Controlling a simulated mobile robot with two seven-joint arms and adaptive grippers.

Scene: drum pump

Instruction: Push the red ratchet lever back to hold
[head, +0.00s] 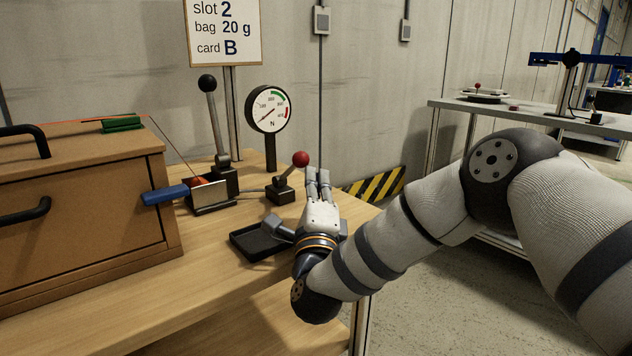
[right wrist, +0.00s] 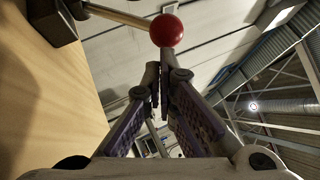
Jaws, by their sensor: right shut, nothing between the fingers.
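The red ratchet lever is a short metal rod with a red ball (head: 301,159) on a small black base (head: 281,191) on the wooden bench. In the head view the rod leans up to the right. My right gripper (head: 318,172) is shut and empty, with its fingers beside the lever on its right. In the right wrist view the red ball (right wrist: 166,30) shows just beyond the shut fingertips (right wrist: 158,72). I cannot tell whether they touch it. My left gripper is not in view.
A black tray (head: 240,241) lies on the bench by my right wrist. A black-knobbed lever (head: 208,84), a dial gauge (head: 268,109) and a blue-handled device (head: 166,195) stand nearby. A brown cabinet (head: 80,215) fills the left. A sign (head: 224,32) stands behind.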

